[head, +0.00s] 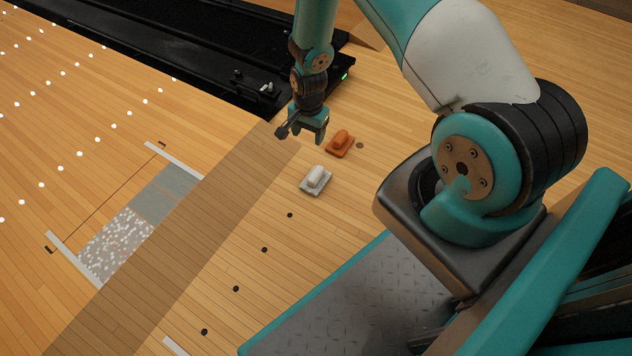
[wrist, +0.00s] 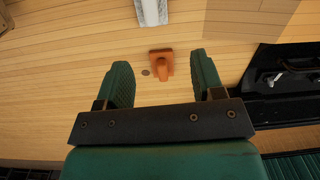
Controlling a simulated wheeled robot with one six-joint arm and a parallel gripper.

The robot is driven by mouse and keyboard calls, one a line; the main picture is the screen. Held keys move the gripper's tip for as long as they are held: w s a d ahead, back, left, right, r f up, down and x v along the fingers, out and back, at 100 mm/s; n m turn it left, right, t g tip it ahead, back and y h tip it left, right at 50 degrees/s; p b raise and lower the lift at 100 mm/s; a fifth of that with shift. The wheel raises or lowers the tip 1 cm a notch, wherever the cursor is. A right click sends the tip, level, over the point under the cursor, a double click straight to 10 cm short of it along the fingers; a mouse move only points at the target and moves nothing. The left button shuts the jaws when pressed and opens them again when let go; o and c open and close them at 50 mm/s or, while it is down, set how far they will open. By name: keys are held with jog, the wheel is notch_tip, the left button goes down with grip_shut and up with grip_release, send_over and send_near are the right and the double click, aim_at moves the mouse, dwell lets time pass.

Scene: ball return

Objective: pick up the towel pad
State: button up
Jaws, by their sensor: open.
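Two small pads with raised grips lie on the wooden floor. One is whitish grey (head: 316,180) and the other is orange (head: 340,143); I cannot tell for certain which is the towel pad. My gripper (head: 309,128) is open and empty, pointing down above the floor, left of the orange pad and beyond the whitish pad in the head view. In the wrist view, the orange pad (wrist: 161,66) shows between the fingers, farther off and touching neither. The whitish pad (wrist: 152,11) is at the top edge there, partly cut off.
A black machine unit (head: 262,88) with a green light stands behind my gripper. Dark floor dots (head: 264,250) run along the boards, and one round mark lies beside the orange pad. Grey and speckled floor panels (head: 118,245) lie to the left. The floor around the pads is clear.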

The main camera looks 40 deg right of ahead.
aim_at(316, 172)
jog(key=shift+m, duration=0.4)
jog(key=f+b, duration=0.2)
jog(key=f, duration=0.3)
jog(key=d+f+b, duration=0.1)
jog(key=f+b, duration=0.2)
jog(key=f, duration=0.2)
jog(key=s+f+b, duration=0.1)
jog(key=f+b, duration=0.1)
jog(key=f, duration=0.3)
jog(key=shift+d+f+b, duration=0.15)
jog(key=shift+f+b, duration=0.15)
notch_tip(316, 172, down, 5)
jog(key=b, duration=0.4)
jog(key=shift+s+d+f+b, duration=0.1)
jog(key=shift+f+b, duration=0.05)
jog(key=shift+b, duration=0.2)
jog(key=c, duration=1)
jog(key=shift+c, duration=0.2)
jog(key=shift+r, duration=0.25)
notch_tip(316, 172, up, 20)
jog(key=p, duration=1.1)
jog(key=shift+p, duration=0.3)
